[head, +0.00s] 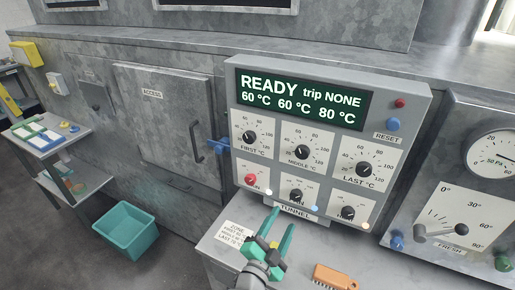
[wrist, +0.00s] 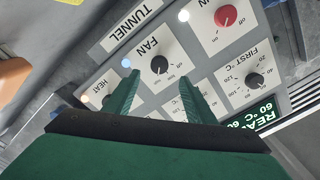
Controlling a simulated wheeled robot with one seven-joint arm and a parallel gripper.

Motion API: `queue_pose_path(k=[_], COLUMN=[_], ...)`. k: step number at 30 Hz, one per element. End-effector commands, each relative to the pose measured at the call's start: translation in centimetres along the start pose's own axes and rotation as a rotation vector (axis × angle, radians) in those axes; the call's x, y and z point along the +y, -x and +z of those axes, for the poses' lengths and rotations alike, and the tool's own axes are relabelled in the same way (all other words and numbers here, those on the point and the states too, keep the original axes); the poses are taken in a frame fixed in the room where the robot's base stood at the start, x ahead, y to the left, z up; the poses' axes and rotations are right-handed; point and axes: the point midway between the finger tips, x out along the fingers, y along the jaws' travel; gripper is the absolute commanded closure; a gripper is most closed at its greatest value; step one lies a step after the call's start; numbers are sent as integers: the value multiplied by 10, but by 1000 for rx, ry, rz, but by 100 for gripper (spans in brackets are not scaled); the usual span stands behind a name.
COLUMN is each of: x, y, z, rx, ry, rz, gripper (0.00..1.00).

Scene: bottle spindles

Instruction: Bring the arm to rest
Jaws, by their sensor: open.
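My gripper (head: 275,235) is open and empty in front of the lower edge of the tunnel control panel (head: 238,158). Its two green fingers also show in the wrist view (wrist: 158,95), with the panel's FAN knob (wrist: 160,65) showing between and beyond them. I cannot tell a touch between the fingers and the panel. The panel display (head: 300,97) reads READY, trip NONE, 60 °C, 60 °C, 80 °C. The red knob (head: 250,180) sits at the panel's lower left, and it shows in the wrist view (wrist: 226,15) too.
A grey ledge (head: 225,262) below the panel carries a paper label (head: 237,238) and an orange brush (head: 333,277). A gauge panel (head: 440,185) stands at the right. A teal bin (head: 125,232) is on the floor at the left, beside a small cart (head: 50,145). Open floor lies around the bin.

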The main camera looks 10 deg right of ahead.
Motion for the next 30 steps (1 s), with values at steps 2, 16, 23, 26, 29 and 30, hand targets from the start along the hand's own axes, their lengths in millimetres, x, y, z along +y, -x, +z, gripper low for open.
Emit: queue_pose_path(k=[2, 16, 23, 26, 29, 30], x=[2, 72, 102, 113, 123, 126], y=[2, 100, 172, 204, 235, 248], z=[2, 71, 90, 92, 89, 87], rx=[-5, -267, -382, -418, -446, -454], ry=[7, 343, 492, 548, 598, 618], rz=[-2, -139, -243, -289, -332, -348], gripper=[50, 50, 50, 50, 50, 50])
